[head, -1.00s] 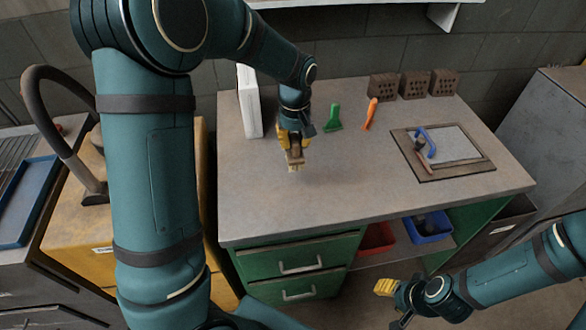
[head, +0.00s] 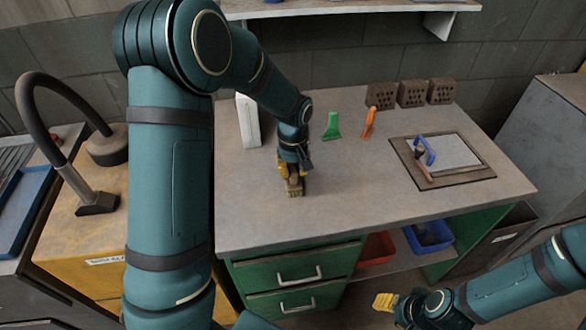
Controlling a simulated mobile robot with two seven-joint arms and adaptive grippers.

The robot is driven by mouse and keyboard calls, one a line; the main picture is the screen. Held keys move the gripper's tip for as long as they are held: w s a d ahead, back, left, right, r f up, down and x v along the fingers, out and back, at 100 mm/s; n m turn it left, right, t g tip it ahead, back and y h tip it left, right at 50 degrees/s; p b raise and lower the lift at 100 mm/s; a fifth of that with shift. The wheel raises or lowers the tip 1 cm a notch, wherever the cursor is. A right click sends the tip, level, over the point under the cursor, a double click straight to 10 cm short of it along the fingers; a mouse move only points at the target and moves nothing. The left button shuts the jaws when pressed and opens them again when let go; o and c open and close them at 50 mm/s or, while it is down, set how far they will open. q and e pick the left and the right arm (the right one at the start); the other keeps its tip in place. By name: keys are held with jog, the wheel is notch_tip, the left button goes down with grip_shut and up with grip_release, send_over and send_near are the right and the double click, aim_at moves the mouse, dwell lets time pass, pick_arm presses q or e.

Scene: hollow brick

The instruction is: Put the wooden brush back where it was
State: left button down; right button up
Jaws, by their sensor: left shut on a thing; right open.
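The wooden brush (head: 295,190) is a small brown block with pale bristles, low at the left-middle of the workbench top (head: 350,205). My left gripper (head: 290,172) is shut on it from above, and its fingers hide part of it. I cannot tell whether the bristles touch the bench top. My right gripper (head: 385,302) is open and empty, low in front of the bench, below the level of its top.
A green tool (head: 332,127) and an orange-handled tool (head: 369,122) stand behind. Several hollow bricks (head: 411,94) line the back. A board (head: 445,160) with a blue-handled tool (head: 425,152) lies right. A white box (head: 248,121) stands left. The front middle is clear.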

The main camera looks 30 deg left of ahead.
pick_arm(q)
jog(key=c, duration=1)
grip_release()
jog(key=shift+r, duration=0.1)
jog(key=shift+r, duration=0.3)
notch_tip(320, 180, up, 12)
jog(key=shift+f+p, duration=0.25)
jog(key=shift+p, duration=1)
